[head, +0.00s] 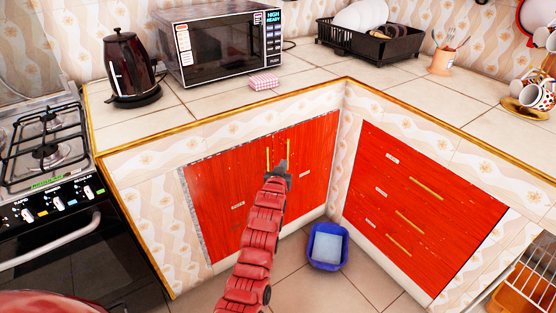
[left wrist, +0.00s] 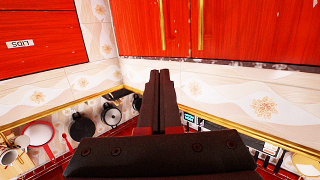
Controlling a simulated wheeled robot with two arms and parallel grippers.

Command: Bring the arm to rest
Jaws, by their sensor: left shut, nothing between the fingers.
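My left arm is red and segmented and reaches up from the bottom of the head view. Its dark left gripper (head: 281,168) is in front of the red corner cabinet doors (head: 232,190), close to their gold handles. In the left wrist view the two dark fingers (left wrist: 158,82) lie together, shut and empty. My right gripper is in neither view.
A tiled counter (head: 205,108) with a microwave (head: 222,45) and kettle (head: 130,68) lies above the cabinets. A blue bin (head: 327,246) stands on the floor. The stove (head: 45,150) is left. Hanging pans (left wrist: 82,125) show in the left wrist view.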

